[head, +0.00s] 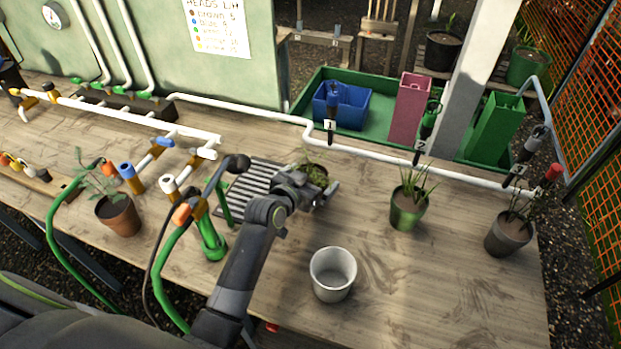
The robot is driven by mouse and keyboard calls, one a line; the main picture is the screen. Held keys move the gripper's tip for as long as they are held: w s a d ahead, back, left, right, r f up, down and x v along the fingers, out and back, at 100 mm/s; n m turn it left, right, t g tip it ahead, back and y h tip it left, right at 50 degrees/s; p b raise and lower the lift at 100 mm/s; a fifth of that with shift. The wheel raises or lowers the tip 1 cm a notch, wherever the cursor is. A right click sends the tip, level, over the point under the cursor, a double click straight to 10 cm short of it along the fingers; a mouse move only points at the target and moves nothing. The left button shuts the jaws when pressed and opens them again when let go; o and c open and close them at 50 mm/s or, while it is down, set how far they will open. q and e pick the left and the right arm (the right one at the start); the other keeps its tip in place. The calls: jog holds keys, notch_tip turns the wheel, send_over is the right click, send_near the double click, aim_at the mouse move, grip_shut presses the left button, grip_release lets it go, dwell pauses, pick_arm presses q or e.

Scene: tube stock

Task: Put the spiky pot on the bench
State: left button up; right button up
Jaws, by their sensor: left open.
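A green pot (406,214) with upright, spiky, grass-like leaves stands on the wooden bench (430,285), right of centre. My left arm reaches over the bench from the lower left. Its gripper (328,192) is open at the right edge of the slatted grey drain tray (252,188), beside a small pot with a bushy green plant (316,173). The gripper hides the lower part of that pot, and I cannot tell whether the fingers are around it. The spiky pot stands apart, to the right of the gripper. My right gripper is out of view.
An empty whitish pot (333,274) stands in front of the gripper. A dark pot with a twiggy plant (509,236) is at the right edge, a terracotta pot (118,216) at left. A white pipe (375,154) runs along the back. The bench's front right is clear.

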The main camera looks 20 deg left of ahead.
pick_arm(q)
jog(key=shift+r, duration=0.15)
jog(key=b+v, duration=0.1)
jog(key=v, duration=1.1)
dwell(0.3)
